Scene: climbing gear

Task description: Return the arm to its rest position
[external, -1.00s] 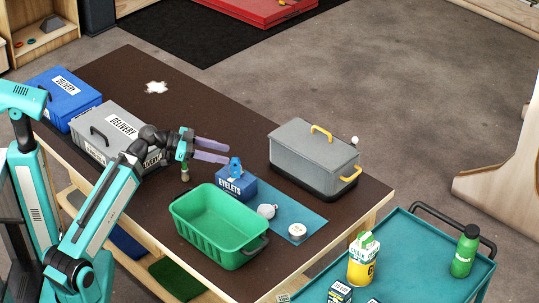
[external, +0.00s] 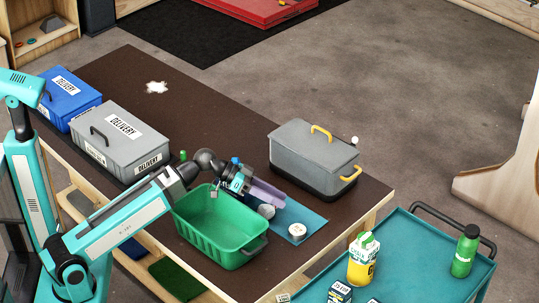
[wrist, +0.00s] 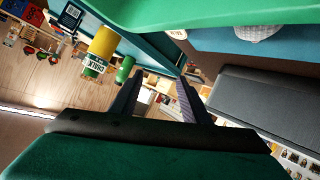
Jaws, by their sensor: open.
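My gripper (external: 280,198) has two purple fingers, spread apart and empty. In the external view it is above the right end of the green basket (external: 222,247) and in front of the blue mat (external: 312,222). The fingers point right and slightly down. My arm stretches across the table's front edge, elbow low. In the wrist view the open fingers (wrist: 160,84) have nothing between them. The basket's green side fills the top of that view. The blue eyelets box is mostly hidden behind my gripper.
A grey case with yellow handles (external: 312,155) stands behind the mat. Grey (external: 120,142) and blue (external: 70,98) delivery boxes stand left. A round white tin (external: 297,231) and a pale ball (external: 266,210) lie by my fingers. A teal cart (external: 420,250) stands right.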

